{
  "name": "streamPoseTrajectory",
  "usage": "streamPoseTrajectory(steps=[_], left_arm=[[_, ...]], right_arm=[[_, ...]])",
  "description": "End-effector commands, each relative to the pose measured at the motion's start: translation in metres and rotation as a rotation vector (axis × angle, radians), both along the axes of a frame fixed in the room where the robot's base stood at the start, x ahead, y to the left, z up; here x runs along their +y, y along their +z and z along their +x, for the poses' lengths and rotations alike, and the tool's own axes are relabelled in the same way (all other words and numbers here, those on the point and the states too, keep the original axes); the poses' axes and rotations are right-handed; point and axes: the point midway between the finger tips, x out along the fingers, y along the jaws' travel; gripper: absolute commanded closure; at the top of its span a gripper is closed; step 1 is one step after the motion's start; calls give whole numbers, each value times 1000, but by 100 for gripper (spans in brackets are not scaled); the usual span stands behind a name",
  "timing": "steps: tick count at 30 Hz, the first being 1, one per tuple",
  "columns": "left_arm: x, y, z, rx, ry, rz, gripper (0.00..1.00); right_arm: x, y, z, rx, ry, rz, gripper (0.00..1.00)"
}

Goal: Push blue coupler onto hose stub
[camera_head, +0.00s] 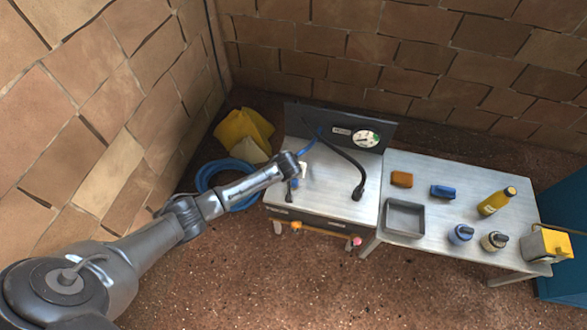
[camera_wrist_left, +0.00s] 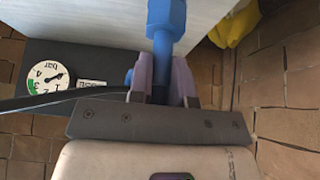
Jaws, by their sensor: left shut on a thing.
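My left gripper (camera_head: 293,168) is over the left part of the metal bench (camera_head: 335,205). In the left wrist view its two fingers (camera_wrist_left: 163,80) are shut on the blue coupler (camera_wrist_left: 166,25), which sticks out beyond them. A dark piece shows between the fingers at the coupler's near end; I cannot tell whether it is the hose stub or how the two meet. A black hose (camera_head: 346,158) curves from the back panel to a dark end on the bench. My right gripper is not in view.
A pressure gauge (camera_head: 366,139) sits on the back panel (camera_head: 297,115). To the right are a grey tray (camera_head: 404,232), an orange block (camera_head: 401,179), a blue block (camera_head: 442,191) and several bottles. A blue hose coil (camera_head: 205,178) and yellow cloths (camera_head: 240,125) lie left of the bench.

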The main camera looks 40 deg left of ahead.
Motion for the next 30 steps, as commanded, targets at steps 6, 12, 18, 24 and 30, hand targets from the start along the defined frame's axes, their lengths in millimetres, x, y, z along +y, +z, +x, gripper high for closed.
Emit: streamPoseTrajectory(steps=[6, 12, 18, 24, 30], left_arm=[[0, -5, 0, 1, 0, 0, 100], [0, -8, 0, 0, 0, 1, 100], [0, -8, 0, 0, 0, 1, 69], [0, -8, 0, 0, 0, 1, 52], [0, -8, 0, 1, 0, 1, 52]], right_arm=[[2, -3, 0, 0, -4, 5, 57], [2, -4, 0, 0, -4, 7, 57], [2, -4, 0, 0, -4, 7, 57], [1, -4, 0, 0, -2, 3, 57], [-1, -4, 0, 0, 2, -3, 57]])
